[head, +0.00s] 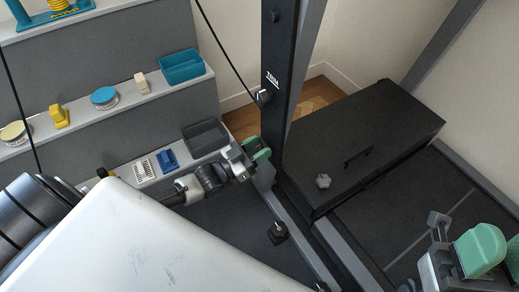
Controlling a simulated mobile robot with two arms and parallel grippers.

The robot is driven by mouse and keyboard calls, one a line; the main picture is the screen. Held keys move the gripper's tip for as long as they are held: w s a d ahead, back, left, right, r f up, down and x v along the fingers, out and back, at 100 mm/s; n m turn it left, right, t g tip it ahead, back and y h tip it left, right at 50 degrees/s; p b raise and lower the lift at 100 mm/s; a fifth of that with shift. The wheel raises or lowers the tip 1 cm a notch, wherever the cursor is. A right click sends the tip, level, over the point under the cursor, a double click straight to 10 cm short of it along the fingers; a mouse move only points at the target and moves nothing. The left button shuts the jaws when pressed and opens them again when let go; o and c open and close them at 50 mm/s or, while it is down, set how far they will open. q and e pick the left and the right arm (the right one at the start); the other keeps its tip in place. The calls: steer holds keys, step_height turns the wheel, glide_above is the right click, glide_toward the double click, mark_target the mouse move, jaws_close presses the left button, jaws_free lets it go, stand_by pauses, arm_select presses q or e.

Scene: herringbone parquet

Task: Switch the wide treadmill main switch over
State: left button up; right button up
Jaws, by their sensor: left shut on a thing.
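The treadmill stands at the right of the head view, with a black motor housing (370,135) and a dark deck (425,225). A black upright (285,90) with a small white label rises at its left side. My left gripper (258,149), with green finger pads, is at the lower left side of this upright. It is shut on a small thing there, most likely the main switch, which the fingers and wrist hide. The switch's position cannot be seen. My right gripper (496,252) is at the bottom right, partly cut off by the picture edge, away from the housing.
A grey stepped shelf at left bears a teal bin (181,67), a dark tray (205,137), a blue item (167,160), a yellow item (59,116) and round tins. Thin black cables hang at left.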

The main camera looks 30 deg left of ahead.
arm_select(q)
steer(key=o, duration=0.9)
steer(key=p+v, duration=0.2)
steer(key=v, duration=0.8)
steer(key=shift+s+a+f+p, duration=0.1)
steer(key=shift+s+a+p, duration=0.1)
steer(key=shift+s+p, duration=0.15)
